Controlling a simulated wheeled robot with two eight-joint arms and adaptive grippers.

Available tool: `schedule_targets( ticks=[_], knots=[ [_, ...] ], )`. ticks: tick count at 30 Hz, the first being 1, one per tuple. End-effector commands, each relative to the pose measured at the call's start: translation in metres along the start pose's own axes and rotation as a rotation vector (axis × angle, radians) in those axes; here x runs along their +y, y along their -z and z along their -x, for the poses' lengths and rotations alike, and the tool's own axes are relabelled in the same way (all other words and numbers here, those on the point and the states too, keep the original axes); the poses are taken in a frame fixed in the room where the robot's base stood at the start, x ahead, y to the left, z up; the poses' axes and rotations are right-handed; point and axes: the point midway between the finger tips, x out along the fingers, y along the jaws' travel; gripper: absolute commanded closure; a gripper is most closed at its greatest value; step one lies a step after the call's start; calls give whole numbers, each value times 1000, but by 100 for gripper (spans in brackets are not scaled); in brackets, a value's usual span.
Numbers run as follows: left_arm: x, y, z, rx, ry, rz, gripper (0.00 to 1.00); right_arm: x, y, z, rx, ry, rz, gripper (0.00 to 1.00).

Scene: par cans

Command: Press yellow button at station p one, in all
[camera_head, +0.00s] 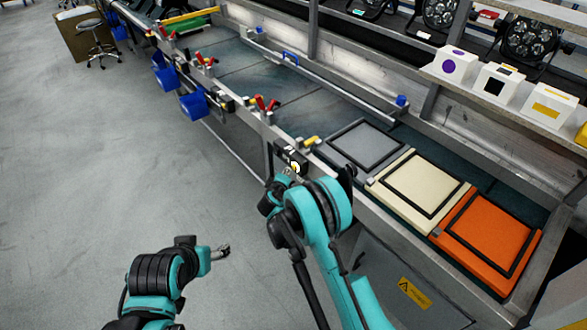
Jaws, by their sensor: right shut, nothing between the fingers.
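A small black control box (291,156) is fixed to the front rail of the bench. On its face is a round, bright yellow-white button (295,168). My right gripper (286,172) is shut and empty, with its tips right at the box, just left of the button. Whether the tips touch the button cannot be told. My own teal arm hides part of that gripper. My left gripper (222,252) hangs low over the floor, away from the bench; its fingers are too small to judge.
On the bench lie a grey pad (362,146), a cream pad (418,190) and an orange pad (487,234). Red-handled clamps (266,104) and blue bins (193,104) line the front rail. White marked blocks (497,82) stand on the shelf.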

Motion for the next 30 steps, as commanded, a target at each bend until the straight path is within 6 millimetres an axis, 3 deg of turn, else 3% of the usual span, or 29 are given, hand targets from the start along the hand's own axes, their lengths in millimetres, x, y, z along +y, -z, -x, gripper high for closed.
schedule_targets(
  ticks=[15, 30],
  knots=[
    [0, 0, 0, 0, 0, 0, 31, -23, 24, 32, 2, 1, 1, 100],
    [0, 0, 0, 0, 0, 0, 31, -24, 25, 34, 0, 0, 0, 100]
  ],
)
